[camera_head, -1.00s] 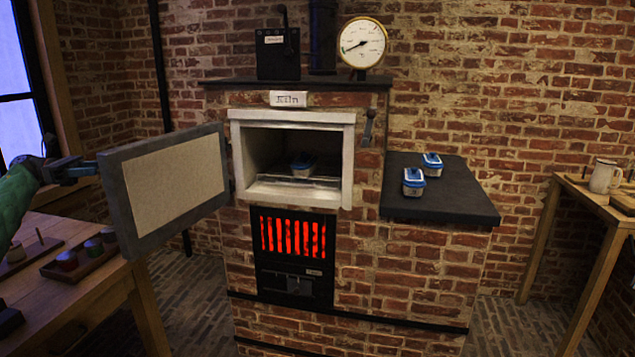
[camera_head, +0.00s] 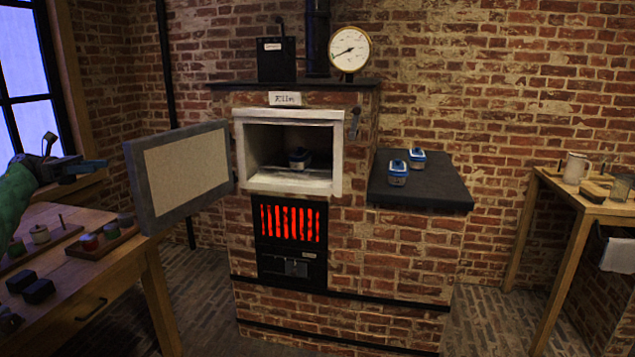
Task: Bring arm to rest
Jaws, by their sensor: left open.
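My left gripper (camera_head: 95,166) is at the left of the head view, on a green arm. It is open and empty, apart from the kiln door (camera_head: 186,172) and left of it. The door stands swung open to the left of the brick kiln (camera_head: 395,255). One blue-and-white jar (camera_head: 299,158) sits inside the kiln chamber. My right gripper is not in view.
A wooden table (camera_head: 130,262) at the left holds a tray of small pots (camera_head: 104,240) and dark blocks (camera_head: 38,291). Red bars (camera_head: 290,223) glow below the chamber. A wooden table (camera_head: 550,188) at the right bears a mug (camera_head: 576,166). The floor in front is clear.

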